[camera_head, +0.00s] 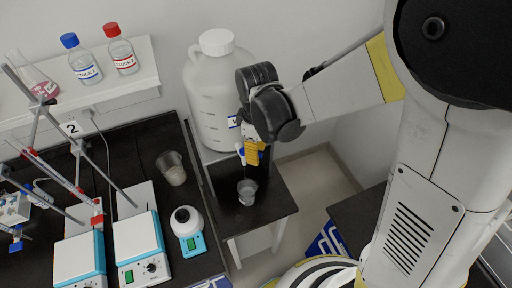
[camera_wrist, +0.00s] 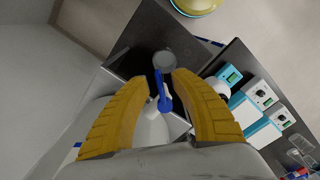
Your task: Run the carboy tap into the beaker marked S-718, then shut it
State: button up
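The white carboy (camera_head: 212,105) stands behind the small black stand, with a blue label partly hidden by my gripper. Its blue tap (camera_wrist: 162,98) shows in the wrist view. A small clear beaker (camera_head: 247,192) stands upright on the black stand, below the tap; it also shows in the wrist view (camera_wrist: 164,62). No marking on it is readable. My gripper (camera_head: 252,154) is at the tap, its yellow fingers (camera_wrist: 163,78) on either side of the blue handle. They are apart, with gaps visible beside the handle. Whether liquid is flowing cannot be told.
Another beaker (camera_head: 172,168) stands on the dark bench at left, near two hotplates (camera_head: 140,245) and a teal-based device (camera_head: 188,232). Two stock bottles (camera_head: 122,52) and a flask (camera_head: 38,84) sit on the shelf. The stand's front edge is clear.

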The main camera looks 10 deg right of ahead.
grip_shut()
jog(key=shift+w+n, duration=0.1)
jog(key=shift+n, duration=0.2)
jog(key=shift+w+d+n+b, duration=0.1)
jog(key=shift+w+n+b, duration=0.45)
jog(key=shift+n, duration=0.7)
jog(key=shift+w+n+b, duration=0.3)
jog(key=shift+n+b, duration=0.45)
jog(key=shift+n, duration=0.55)
jog(key=shift+w+d+n+b, duration=0.1)
jog(key=shift+w+n+b, duration=0.45)
jog(key=shift+n, duration=0.7)
jog(key=shift+s+a, duration=0.1)
grip_release()
jog(key=shift+r, duration=0.15)
